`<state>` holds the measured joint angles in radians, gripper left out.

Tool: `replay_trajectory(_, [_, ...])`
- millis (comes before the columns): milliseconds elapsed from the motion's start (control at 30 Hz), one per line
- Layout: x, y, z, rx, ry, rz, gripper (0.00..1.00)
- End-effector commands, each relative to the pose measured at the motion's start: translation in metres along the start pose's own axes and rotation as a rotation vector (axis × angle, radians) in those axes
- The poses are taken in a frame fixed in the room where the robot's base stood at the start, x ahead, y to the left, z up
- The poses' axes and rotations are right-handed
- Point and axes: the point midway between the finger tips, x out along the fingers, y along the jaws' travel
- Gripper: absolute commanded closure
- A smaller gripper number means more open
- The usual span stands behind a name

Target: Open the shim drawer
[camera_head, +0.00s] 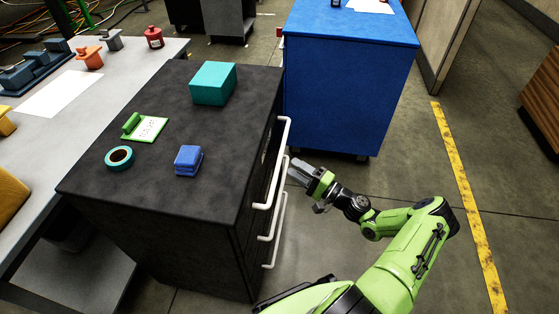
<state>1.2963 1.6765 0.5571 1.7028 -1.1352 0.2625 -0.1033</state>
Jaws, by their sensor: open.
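A black drawer cabinet (130,225) stands at centre left, with several white bar handles on its right-hand face. The top handle (282,135) is nearest the cabinet top, and a second handle (272,183) sits just below it. Which drawer is the shim drawer cannot be read from here. The drawers look closed, though their fronts are seen at a steep angle. My gripper (302,172) is open and empty, just right of the upper handles with its fingers pointing toward them. Whether a finger touches a handle cannot be told.
On the cabinet top lie a teal box (213,83), a blue block (188,160), a tape roll (119,158) and a green clip with a paper (147,128). A blue cabinet (345,75) stands behind my gripper. Open floor lies to the right, crossed by a yellow line (462,185).

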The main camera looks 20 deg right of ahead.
Motion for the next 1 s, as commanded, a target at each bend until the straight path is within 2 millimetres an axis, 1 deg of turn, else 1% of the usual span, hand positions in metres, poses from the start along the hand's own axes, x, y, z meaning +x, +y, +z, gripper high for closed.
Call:
replay_trajectory(33, [0.014,0.002,0.001,-0.001,-0.005,-0.001,0.58])
replay_trajectory(100, [0.03,0.002,0.001,0.0,-0.005,-0.001,0.58])
replay_trajectory(200, [0.049,0.002,0.001,0.0,-0.004,0.0,0.58])
replay_trajectory(267, [0.057,0.002,0.001,0.0,-0.003,0.0,0.58])
replay_trajectory(400, [0.065,0.001,0.0,0.0,-0.001,0.001,0.58])
replay_trajectory(600, [0.065,0.0,0.0,0.001,0.0,0.001,0.58])
replay_trajectory(667, [0.065,0.0,0.0,0.001,-0.001,0.001,0.65])
replay_trajectory(800, [0.065,0.0,0.0,0.001,-0.001,0.001,0.87])
replay_trajectory(900, [0.065,0.0,0.0,0.001,-0.001,0.001,1.0])
replay_trajectory(1000, [0.065,0.0,0.0,0.001,-0.001,0.001,1.0])
